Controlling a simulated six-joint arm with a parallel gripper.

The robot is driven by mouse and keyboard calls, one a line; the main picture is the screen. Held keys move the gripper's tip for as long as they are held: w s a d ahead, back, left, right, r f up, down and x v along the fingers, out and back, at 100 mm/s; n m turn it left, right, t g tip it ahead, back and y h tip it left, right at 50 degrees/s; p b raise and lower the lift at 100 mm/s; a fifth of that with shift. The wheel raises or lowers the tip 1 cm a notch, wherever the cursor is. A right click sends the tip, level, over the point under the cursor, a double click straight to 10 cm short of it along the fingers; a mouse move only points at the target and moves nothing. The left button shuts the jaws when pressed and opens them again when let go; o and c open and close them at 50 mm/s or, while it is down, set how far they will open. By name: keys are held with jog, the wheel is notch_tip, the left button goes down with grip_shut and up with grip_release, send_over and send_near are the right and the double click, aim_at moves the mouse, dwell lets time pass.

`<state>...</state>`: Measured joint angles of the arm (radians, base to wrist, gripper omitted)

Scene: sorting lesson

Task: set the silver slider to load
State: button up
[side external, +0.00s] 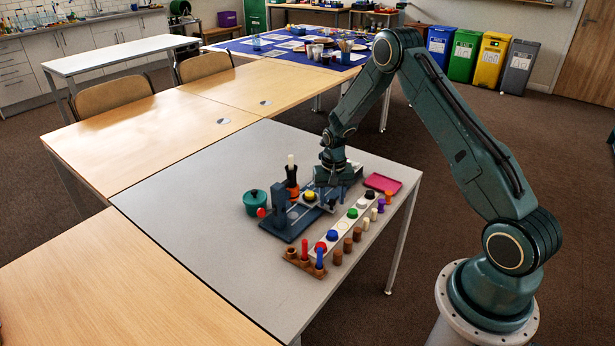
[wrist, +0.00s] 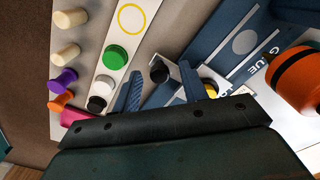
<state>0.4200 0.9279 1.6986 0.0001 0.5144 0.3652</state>
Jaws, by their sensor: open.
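A silver-grey plate with a black knob lies on a blue base; I take it for the slider. In the wrist view the black knob (wrist: 158,71) sits between the two blue ribbed fingers of my gripper (wrist: 160,82), with gaps at its sides. The fingers are apart and hold nothing that I can see. In the side view my gripper (side external: 335,193) is low over the blue base, and the arm partly hides the slider. The blue plate with the word GLUE (wrist: 245,45) shows beside the knob.
A white strip (wrist: 130,22) with coloured discs and several pegs lies alongside. An orange-and-black bottle (wrist: 295,80) stands close on the other side. A pink tray (side external: 383,183), a teal pot (side external: 255,203) and a blue stand (side external: 290,227) are near. The grey table's left part is clear.

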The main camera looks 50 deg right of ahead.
jog(key=shift+r, duration=0.1)
notch_tip(320, 180, up, 14)
jog(key=shift+f, duration=0.2)
dwell(0.5)
